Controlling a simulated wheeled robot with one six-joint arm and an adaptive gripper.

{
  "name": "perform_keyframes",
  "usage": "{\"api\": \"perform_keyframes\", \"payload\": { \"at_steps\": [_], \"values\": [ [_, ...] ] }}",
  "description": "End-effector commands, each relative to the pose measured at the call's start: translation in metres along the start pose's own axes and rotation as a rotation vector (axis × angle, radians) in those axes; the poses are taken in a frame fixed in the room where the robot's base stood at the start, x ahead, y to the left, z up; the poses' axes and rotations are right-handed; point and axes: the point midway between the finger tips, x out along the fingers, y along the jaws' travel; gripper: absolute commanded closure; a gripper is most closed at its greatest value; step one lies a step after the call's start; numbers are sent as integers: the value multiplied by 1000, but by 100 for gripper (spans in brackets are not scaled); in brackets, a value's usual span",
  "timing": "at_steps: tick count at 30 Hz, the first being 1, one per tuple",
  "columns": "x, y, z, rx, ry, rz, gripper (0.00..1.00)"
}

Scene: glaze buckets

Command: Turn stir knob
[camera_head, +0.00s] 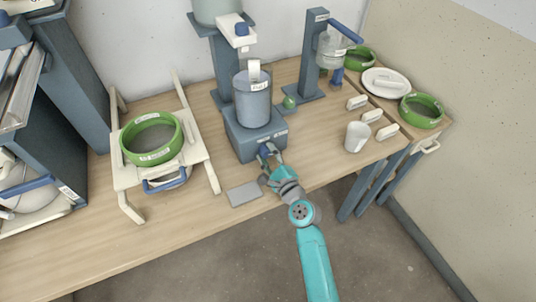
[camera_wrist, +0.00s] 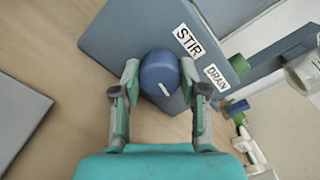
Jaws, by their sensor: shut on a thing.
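The blue round stir knob (camera_wrist: 158,70) sticks out from the front of a grey-blue base box (camera_wrist: 125,30). A short white mark shows near the knob's lower right edge in the wrist view. The "STIR" label (camera_wrist: 188,40) and "DRAIN" label (camera_wrist: 217,77) are on the box beside it. My gripper (camera_wrist: 160,78) has a finger on each side of the knob and is shut on it. In the head view my gripper (camera_head: 269,160) reaches the front of the base box (camera_head: 254,137), largely covering the knob (camera_head: 266,149). A labelled grey bucket (camera_head: 252,98) stands on the box.
A green-rimmed sieve (camera_head: 152,139) sits on a white rack (camera_head: 200,152) at left. A flat grey plate (camera_head: 245,193) lies at the table's front edge. A white cup (camera_head: 357,136) and small white blocks (camera_head: 372,116) stand at right.

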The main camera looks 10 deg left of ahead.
Motion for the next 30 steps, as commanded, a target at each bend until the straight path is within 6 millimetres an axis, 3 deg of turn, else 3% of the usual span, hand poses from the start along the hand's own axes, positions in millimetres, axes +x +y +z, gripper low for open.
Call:
{"api": "perform_keyframes", "payload": {
  "at_steps": [30],
  "values": [
    [0, 3, 0, -899, 23, 5, 92]
  ]
}}
